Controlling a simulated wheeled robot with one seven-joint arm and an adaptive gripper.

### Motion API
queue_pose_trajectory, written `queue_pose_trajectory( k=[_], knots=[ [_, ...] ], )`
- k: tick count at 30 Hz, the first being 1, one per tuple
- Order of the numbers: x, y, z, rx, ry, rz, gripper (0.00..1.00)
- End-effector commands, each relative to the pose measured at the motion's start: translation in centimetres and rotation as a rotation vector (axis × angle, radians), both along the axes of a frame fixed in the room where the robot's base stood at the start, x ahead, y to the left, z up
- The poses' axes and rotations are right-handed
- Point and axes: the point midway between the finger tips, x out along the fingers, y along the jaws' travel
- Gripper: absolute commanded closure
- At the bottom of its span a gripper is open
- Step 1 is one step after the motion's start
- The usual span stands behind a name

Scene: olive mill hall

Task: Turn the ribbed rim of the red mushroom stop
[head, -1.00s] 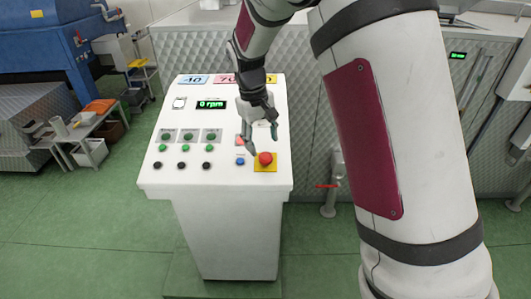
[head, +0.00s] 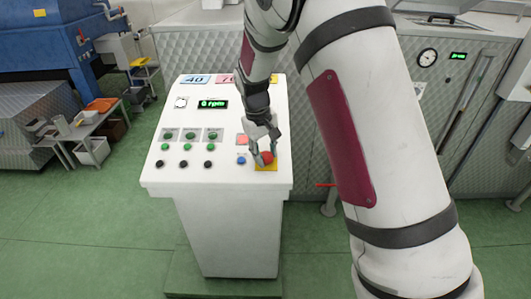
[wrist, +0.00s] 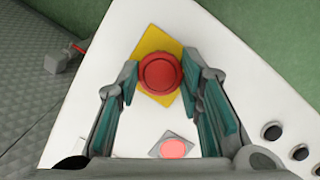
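The red mushroom stop (wrist: 160,74) sits on a yellow plate (wrist: 150,40) at the near right corner of the white console (head: 222,180). In the head view the stop (head: 266,157) is partly hidden by my gripper (head: 262,152), which is down over it. In the wrist view my gripper (wrist: 165,82) is open, with one teal-padded finger on each side of the stop's rim. The fingertips look very near the rim; I cannot tell whether they touch it. The ribs on the rim are too small to make out.
A lit red square button (wrist: 174,149) lies close to the stop, between the fingers in the wrist view. A blue button (head: 241,160) and several green and black buttons are left of it. The display (head: 213,104) reads 0 rpm. Metal machines stand behind.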

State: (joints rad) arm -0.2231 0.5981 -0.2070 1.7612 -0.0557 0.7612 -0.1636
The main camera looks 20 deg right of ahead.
Motion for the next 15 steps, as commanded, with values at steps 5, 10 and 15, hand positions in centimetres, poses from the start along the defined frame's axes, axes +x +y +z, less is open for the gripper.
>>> queue_pose_trajectory(
  k=[5,10,15],
  knots=[
    [0.01,-0.01,0.01,0.001,-0.001,-0.006,0.94],
    [0.04,-0.04,0.01,0.013,-0.004,-0.045,0.94],
    [0.08,-0.06,0.01,0.04,-0.013,-0.137,0.94]
  ],
)
